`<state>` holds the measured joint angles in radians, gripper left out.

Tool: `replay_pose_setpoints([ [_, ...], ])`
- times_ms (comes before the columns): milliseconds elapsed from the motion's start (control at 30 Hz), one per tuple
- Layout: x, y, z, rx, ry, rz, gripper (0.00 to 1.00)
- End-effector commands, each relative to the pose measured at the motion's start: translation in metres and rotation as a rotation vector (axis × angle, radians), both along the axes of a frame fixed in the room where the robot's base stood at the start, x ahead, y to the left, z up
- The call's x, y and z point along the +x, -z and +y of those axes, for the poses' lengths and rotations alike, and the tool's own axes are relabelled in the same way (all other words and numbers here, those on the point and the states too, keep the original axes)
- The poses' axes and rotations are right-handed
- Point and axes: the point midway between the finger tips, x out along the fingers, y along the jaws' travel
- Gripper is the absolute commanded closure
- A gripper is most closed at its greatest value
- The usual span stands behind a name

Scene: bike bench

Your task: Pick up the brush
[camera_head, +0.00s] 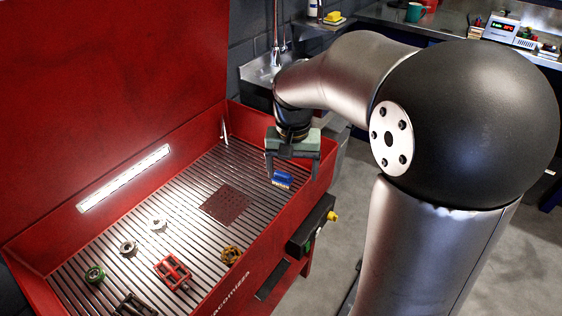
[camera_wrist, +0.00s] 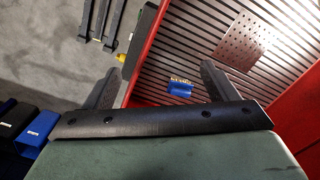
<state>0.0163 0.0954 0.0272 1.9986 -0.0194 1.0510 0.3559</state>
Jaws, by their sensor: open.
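The brush (camera_head: 281,181) is small and blue with pale bristles. It lies on the slatted floor of the red wash tub (camera_head: 262,262), near the tub's right wall. My gripper (camera_head: 292,172) is open and empty, pointing down above the brush. In the head view the brush shows between the fingers, closer to the left one. In the wrist view the brush (camera_wrist: 180,89) also shows between the two spread fingers (camera_wrist: 158,72), nearer the right finger and apart from both. The exact height of my gripper over it is hard to tell.
A perforated plate (camera_head: 226,203) sits mid-floor. A red pedal (camera_head: 172,271), an orange-brown part (camera_head: 231,255), a green-rimmed part (camera_head: 95,273) and pale rings (camera_head: 157,223) lie in the tub's near half. The raised red lid (camera_head: 110,80) stands along the left. Tub walls flank the brush.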

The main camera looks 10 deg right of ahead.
Motion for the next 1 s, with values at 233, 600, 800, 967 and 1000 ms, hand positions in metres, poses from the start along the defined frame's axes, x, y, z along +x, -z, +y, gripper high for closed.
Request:
replay_pose_setpoints([
  [233, 0.099, 0.003, 0.002, 0.005, 0.185, 0.001, 0.20],
  [600, 0.155, 0.027, 0.004, 0.013, 0.318, -0.001, 0.20],
  [800, 0.155, 0.069, 0.004, 0.014, 0.318, 0.000, 0.20],
  [967, 0.154, 0.103, 0.004, 0.013, 0.316, -0.001, 0.20],
  [1000, 0.154, 0.110, 0.004, 0.014, 0.315, -0.002, 0.20],
])
